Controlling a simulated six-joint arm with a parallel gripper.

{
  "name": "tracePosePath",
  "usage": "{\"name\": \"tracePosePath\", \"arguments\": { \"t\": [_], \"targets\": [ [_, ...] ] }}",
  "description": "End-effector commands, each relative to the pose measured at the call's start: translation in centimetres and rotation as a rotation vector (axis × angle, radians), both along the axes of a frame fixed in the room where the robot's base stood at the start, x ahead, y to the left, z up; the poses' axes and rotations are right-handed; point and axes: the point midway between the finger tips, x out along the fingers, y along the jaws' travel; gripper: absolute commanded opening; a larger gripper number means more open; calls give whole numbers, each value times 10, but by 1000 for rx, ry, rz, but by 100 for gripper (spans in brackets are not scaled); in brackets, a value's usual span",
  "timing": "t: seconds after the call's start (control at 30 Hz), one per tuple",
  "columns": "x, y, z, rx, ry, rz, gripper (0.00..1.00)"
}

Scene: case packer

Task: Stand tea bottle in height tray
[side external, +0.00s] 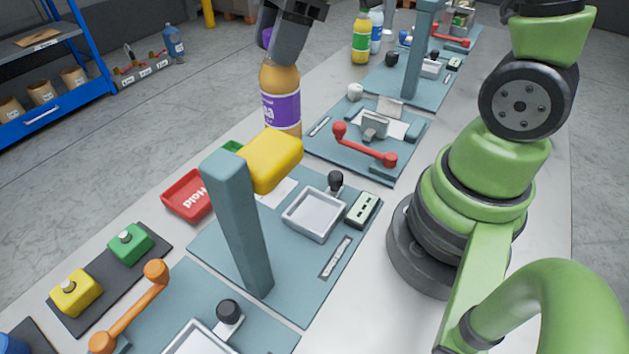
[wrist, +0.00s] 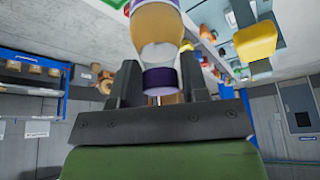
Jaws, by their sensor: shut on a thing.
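The tea bottle (side external: 279,97), amber with a purple label, hangs upright or nearly so from my gripper (side external: 284,58). In the wrist view my gripper (wrist: 160,78) is shut around the neck and purple cap of the bottle (wrist: 157,25). In the side view the bottle's base is partly hidden behind the yellow head (side external: 272,160) of a teal post (side external: 238,220). A pale square tray (side external: 313,215) sits empty on the teal plate by this post, below and right of the bottle. I cannot read a label naming it as the height tray.
A red tray (side external: 188,196) lies left of the post. A black knob (side external: 335,182) and small panel (side external: 362,209) border the pale tray. A red-handled station (side external: 365,146) is behind. Green (side external: 130,243) and yellow (side external: 76,292) button boxes stand at front left.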

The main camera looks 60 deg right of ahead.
Motion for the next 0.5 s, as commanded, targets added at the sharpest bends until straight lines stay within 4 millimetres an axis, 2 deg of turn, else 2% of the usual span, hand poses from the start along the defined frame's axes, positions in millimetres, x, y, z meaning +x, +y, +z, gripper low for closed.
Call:
{"name": "tracePosePath", "arguments": {
  "t": [0.1, 0.23, 0.37, 0.5],
  "targets": [
    [-30, 16, 3, 0, -2, 258, 0],
    [-57, 30, 6, -1, -2, 501, 0],
    [-74, 37, 6, -2, -3, 649, 0],
    [-80, 40, -11, 1, 4, 701, 0]
  ]
}}
